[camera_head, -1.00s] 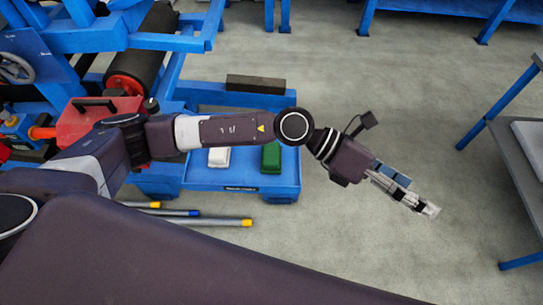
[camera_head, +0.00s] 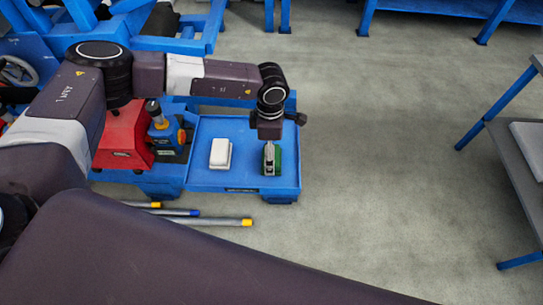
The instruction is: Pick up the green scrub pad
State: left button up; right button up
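The green scrub pad (camera_head: 278,160) lies on the right part of a blue tray-like platform (camera_head: 215,178). My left gripper (camera_head: 269,170) points down over the pad and covers its middle; green shows on both sides of the fingers. From this high view I cannot tell whether the fingers touch the pad or how far apart they are. My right gripper is not in view.
A white block (camera_head: 220,153) lies on the same platform, left of the pad. A red box (camera_head: 122,140) stands further left. Several rods with coloured ends (camera_head: 215,221) lie on the floor in front. A grey-topped bench (camera_head: 520,150) stands at the right edge; the floor between is clear.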

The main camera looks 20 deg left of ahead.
pick_arm(q)
jog(key=shift+w+f+p, duration=0.15)
jog(key=shift+f+p, duration=0.35)
jog(key=shift+f, duration=1.35)
jog(key=shift+c, duration=0.3)
jog(key=c, duration=1.3)
jog(key=shift+r, duration=0.1)
notch_tip(320, 180, up, 20)
jog(key=b, duration=0.5)
jog(key=shift+d, duration=0.1)
